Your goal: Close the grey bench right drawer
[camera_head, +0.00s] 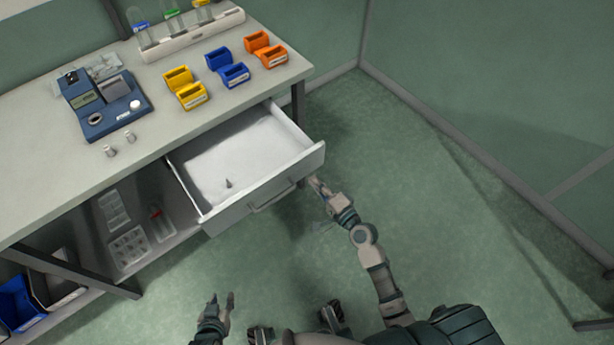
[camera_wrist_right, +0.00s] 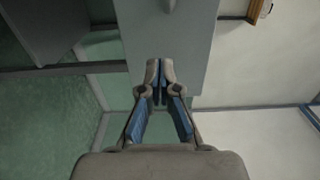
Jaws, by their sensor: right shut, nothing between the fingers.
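The right drawer (camera_head: 262,192) of the grey bench (camera_head: 200,125) is pulled out, its white inside showing and a small dark pointed item (camera_head: 228,183) lying in it. Its front carries a bar handle (camera_head: 272,197). My right gripper (camera_head: 314,181) is shut and empty by the right end of the drawer front. In the right wrist view the gripper (camera_wrist_right: 160,68) points at a grey panel that looks like the drawer front (camera_wrist_right: 170,38); I cannot tell whether the tips touch it. My left gripper (camera_head: 221,298) is open and empty, low in the head view, away from the drawer.
On the bench top stand a blue instrument (camera_head: 105,105), yellow, blue and orange bins (camera_head: 233,75) and a tube rack (camera_head: 190,38). A shelf below holds trays (camera_head: 128,245); a blue bin (camera_head: 15,305) stands at lower left. The green floor right of the drawer is clear.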

